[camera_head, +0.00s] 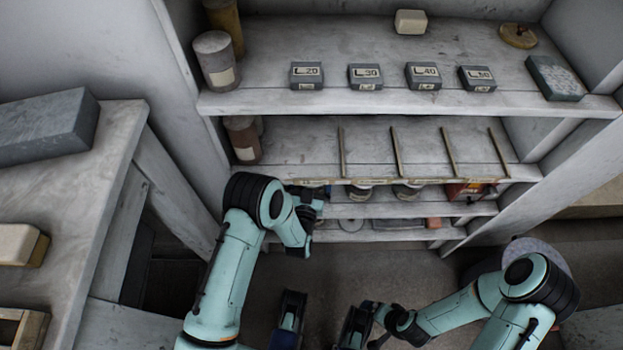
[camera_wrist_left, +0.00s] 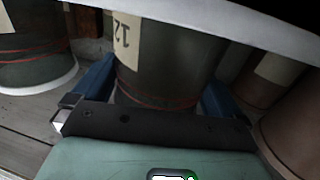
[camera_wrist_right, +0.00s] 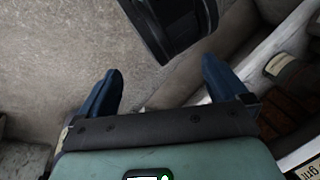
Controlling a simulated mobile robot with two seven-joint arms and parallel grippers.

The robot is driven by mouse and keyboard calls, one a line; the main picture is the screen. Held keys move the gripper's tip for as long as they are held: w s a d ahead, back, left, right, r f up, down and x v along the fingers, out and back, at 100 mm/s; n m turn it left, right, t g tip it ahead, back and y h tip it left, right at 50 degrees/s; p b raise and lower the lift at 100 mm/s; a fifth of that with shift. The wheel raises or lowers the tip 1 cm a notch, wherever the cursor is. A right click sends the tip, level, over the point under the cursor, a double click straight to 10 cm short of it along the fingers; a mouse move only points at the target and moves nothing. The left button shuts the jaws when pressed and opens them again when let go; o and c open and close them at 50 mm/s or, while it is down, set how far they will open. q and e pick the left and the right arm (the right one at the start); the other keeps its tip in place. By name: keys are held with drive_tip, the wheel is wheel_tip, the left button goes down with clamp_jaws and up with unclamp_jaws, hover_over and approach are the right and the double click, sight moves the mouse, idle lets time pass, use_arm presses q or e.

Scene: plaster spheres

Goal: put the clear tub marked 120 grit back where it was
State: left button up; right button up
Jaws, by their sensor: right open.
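A dark, see-through tub with red bands (camera_wrist_left: 172,66) stands between the fingers of my left gripper (camera_wrist_left: 155,88) in the left wrist view. Its cream label is upside down; only "12" can be read. The fingers are at its two sides; whether they press on it is unclear. In the head view my left gripper (camera_head: 312,196) reaches into a lower shelf at its left end, and the tub is hidden there. My right gripper (camera_wrist_right: 162,88) is open and empty in the right wrist view, over bare grey floor.
Another dark tub (camera_wrist_left: 35,60) stands left of the gripper, and a brownish labelled container (camera_wrist_left: 270,80) stands close on its right. A shelf board (camera_wrist_left: 250,22) passes just above. Jars (camera_head: 360,192) and a red box (camera_head: 468,191) share the shelf. Labelled blocks (camera_head: 306,74) lie on the top shelf.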

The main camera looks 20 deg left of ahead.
use_arm(q)
drive_tip(key=shift+r, duration=0.15)
drive_tip(key=shift+s, duration=0.4)
drive_tip(key=s+d, duration=0.1)
drive_tip(key=s, duration=1)
drive_tip(key=shift+p, duration=0.45)
use_arm(e)
drive_tip(key=shift+s+a+r, duration=0.35)
drive_tip(key=shift+s+r, duration=0.15)
drive_tip(key=shift+s, duration=0.2)
use_arm(q)
drive_tip(key=shift+s+d, duration=0.1)
